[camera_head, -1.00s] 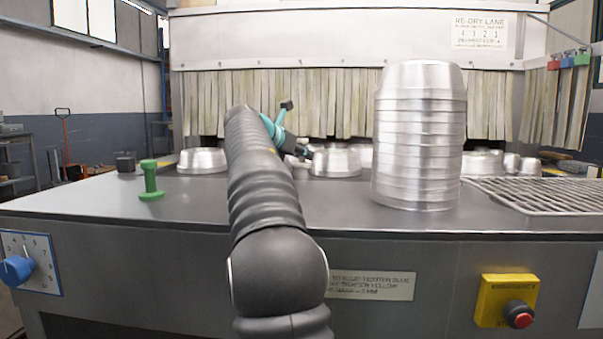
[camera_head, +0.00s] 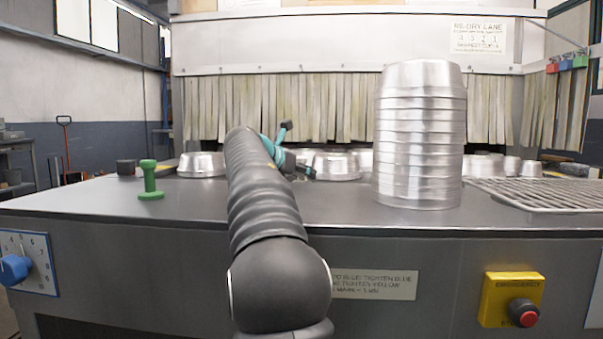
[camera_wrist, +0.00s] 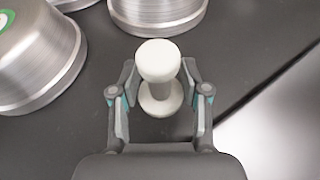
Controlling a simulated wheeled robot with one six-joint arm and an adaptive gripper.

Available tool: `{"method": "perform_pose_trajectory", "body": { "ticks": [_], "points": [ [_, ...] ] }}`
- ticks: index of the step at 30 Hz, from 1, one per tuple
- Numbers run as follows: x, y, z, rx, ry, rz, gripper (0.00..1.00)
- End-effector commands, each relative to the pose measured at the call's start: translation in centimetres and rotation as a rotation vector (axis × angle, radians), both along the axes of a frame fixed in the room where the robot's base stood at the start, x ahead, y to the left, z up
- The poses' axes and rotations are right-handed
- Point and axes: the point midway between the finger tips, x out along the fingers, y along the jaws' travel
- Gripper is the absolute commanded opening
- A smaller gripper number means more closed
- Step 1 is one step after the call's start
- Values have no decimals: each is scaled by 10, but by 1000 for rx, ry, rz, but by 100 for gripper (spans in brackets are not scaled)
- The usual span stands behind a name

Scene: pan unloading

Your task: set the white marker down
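The white marker (camera_wrist: 156,62), a spool shape with a round top, a narrower stem and a wide foot, stands between the fingers of my gripper (camera_wrist: 160,78) in the wrist view. The fingers flank it on both sides, and a small gap seems to show beside the stem. The marker looks upright over the dark tabletop; whether its foot touches the top is hard to tell. In the head view my gripper (camera_head: 308,172) is low over the table, just left of an upturned pan, and the marker is hidden behind my arm.
A green marker (camera_head: 149,180) stands at left on the table (camera_head: 100,210). A tall pan stack (camera_head: 420,135) stands right of my arm, with a wire rack (camera_head: 535,193) beyond. Upturned pans (camera_head: 336,166) sit near the strip curtain. Pans (camera_wrist: 155,15) also lie close ahead in the wrist view.

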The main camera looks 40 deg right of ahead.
Motion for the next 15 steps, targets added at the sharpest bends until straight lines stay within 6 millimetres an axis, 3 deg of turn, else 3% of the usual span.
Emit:
{"method": "perform_pose_trajectory", "body": {
  "ticks": [9, 15],
  "points": [
    [0, 1, 4, 0, -1, 1, 46],
    [-3, 29, 16, -2, -1, 3, 46]
  ]
}}
